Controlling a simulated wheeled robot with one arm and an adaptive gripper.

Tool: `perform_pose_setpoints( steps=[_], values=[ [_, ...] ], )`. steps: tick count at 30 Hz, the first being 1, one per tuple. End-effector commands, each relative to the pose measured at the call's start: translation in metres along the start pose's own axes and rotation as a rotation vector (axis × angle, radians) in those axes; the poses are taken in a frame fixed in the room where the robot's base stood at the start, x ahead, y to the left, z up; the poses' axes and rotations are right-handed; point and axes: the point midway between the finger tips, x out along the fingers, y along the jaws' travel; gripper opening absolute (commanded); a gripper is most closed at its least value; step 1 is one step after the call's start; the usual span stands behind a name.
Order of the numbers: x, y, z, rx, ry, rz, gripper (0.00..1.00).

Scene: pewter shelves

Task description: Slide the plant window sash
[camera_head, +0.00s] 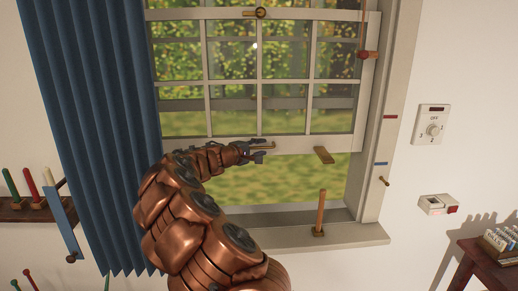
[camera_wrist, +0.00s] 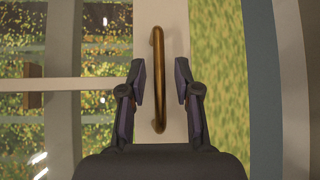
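The white window sash (camera_head: 297,144) with several panes stands partly raised. An open gap shows between its bottom rail and the sill (camera_head: 345,234). A bronze bar handle (camera_head: 270,146) is on the bottom rail. My gripper (camera_head: 258,151) is at this handle. In the wrist view, the handle (camera_wrist: 158,50) runs between the two fingers of my gripper (camera_wrist: 159,88). The fingers are open on either side, with visible space between them and the bar. The sash rail (camera_wrist: 176,25) lies behind it.
A blue curtain (camera_head: 85,120) hangs at the left. An upright wooden peg (camera_head: 320,214) stands on the sill, and a wooden block (camera_head: 324,155) is at the rail's right. A switch plate (camera_head: 432,124) and a small wooden table (camera_head: 485,258) are at the right.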

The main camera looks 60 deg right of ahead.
Motion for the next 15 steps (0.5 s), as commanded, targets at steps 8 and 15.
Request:
perform_pose_setpoints(
  steps=[8,15],
  values=[
    [-0.0002,0.0,-0.0001,0.0,0.0,0.0,0.0],
    [-0.0002,-0.0002,-0.0002,0.0,0.0,0.0,0.0]
  ],
)
